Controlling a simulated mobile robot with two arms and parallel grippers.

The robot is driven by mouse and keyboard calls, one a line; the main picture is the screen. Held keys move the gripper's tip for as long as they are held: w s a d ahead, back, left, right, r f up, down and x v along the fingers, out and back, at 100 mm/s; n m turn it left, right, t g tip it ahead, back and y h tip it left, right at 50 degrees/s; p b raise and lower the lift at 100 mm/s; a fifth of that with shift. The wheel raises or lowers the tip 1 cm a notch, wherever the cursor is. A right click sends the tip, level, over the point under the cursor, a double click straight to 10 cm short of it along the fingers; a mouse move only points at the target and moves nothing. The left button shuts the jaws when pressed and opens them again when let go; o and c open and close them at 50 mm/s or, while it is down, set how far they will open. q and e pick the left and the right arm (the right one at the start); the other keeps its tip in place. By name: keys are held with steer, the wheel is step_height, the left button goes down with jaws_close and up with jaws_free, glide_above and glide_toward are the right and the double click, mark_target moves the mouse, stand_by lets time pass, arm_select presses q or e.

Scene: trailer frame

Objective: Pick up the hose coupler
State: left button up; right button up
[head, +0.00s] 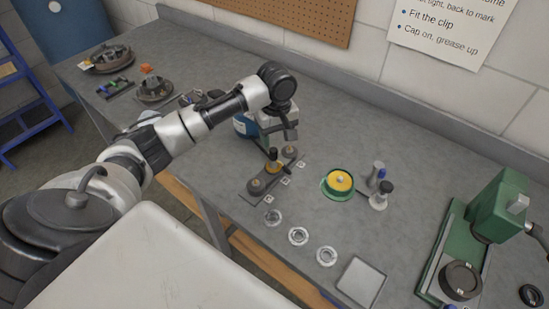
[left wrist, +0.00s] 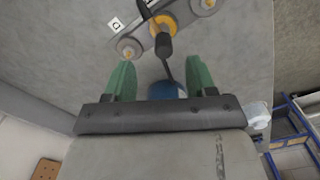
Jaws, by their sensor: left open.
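A dark strip (head: 262,184) on the bench holds a row of round fittings with labels beside them. The middle fitting has a yellow collar and an upright black part (head: 272,154); it looks like the hose coupler, though I cannot be sure. In the left wrist view this black part (left wrist: 163,45) stands just ahead of and between my fingertips, with a thin dark line by it. My left gripper (head: 290,134) is above the bench near the strip's far end. In the left wrist view my left gripper (left wrist: 160,62) has its green fingers apart, with nothing gripped. My right gripper is not in view.
A blue-and-white container (head: 243,124) stands behind my left gripper. A green dish with yellow inside (head: 340,181), clear rings (head: 298,236), a square pad (head: 361,283) and a green press (head: 497,207) lie to the right. The bench's back right is clear.

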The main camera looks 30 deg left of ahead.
mark_target(274, 157)
arm_select(q)
steer(key=shift+w+a+r+n, duration=0.15)
steer(key=shift+a+r+n, duration=0.1)
steer(key=shift+a+n, duration=0.1)
step_height(274, 157, down, 5)
steer(key=shift+f+p, duration=0.1)
steer(key=shift+p, duration=0.25)
step_height(274, 157, down, 4)
steer(key=shift+a+f+p, duration=0.1)
steer(key=shift+a+p, duration=0.05)
steer(key=shift+p, duration=0.5)
steer(key=shift+f, duration=0.55)
jaws_close()
steer(key=shift+r, duration=0.15)
